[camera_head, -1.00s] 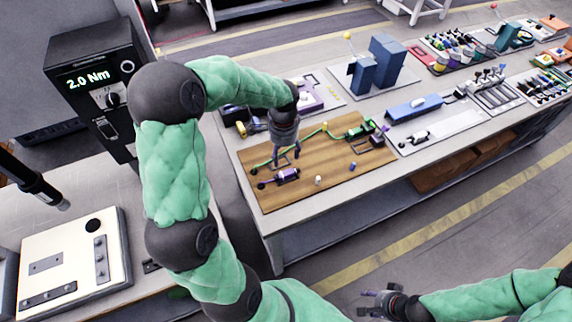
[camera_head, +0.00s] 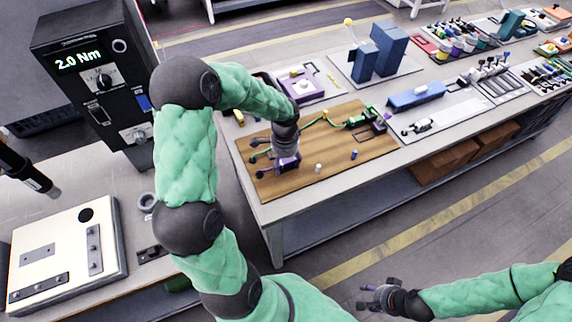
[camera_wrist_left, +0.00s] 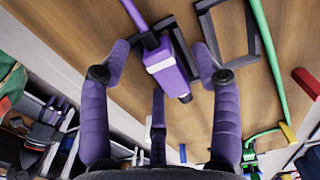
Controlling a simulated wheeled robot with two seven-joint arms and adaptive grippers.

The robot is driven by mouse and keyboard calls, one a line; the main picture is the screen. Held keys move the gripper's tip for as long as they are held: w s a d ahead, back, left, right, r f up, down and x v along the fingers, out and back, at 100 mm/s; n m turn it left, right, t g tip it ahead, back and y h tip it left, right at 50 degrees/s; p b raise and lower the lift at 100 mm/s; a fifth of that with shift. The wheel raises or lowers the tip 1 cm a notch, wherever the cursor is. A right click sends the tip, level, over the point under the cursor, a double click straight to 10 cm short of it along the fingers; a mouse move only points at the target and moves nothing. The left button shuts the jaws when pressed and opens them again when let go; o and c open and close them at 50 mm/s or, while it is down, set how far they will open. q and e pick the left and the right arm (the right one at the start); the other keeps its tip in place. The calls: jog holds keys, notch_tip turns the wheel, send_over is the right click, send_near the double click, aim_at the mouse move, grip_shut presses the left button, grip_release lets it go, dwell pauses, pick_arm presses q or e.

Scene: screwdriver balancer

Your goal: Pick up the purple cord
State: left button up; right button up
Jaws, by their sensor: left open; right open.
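The purple cord lies on the wooden board (camera_head: 360,152). In the left wrist view its connector (camera_wrist_left: 166,68) is a purple and white block, with the cord (camera_wrist_left: 133,12) running off the top edge. In the head view the connector is mostly behind my left gripper (camera_head: 286,164). My left gripper (camera_wrist_left: 161,72) is open above the board, its purple fingers spread around the connector with gaps showing. No firm contact is visible. My right gripper (camera_head: 370,296) is open and empty, low at the front, away from the table.
A green cord (camera_head: 313,121) lies along the back of the board, and in the wrist view (camera_wrist_left: 268,50) it runs right of the connector. A dark frame (camera_wrist_left: 232,35) sits near the fingers. Small blue (camera_head: 354,155) and white (camera_head: 318,168) pieces stand on the board. Blue blocks (camera_head: 388,48) stand behind.

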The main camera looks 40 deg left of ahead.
pick_arm(q)
jog(key=shift+r, duration=0.1)
jog(key=c, duration=1.2)
jog(key=shift+o, duration=0.2)
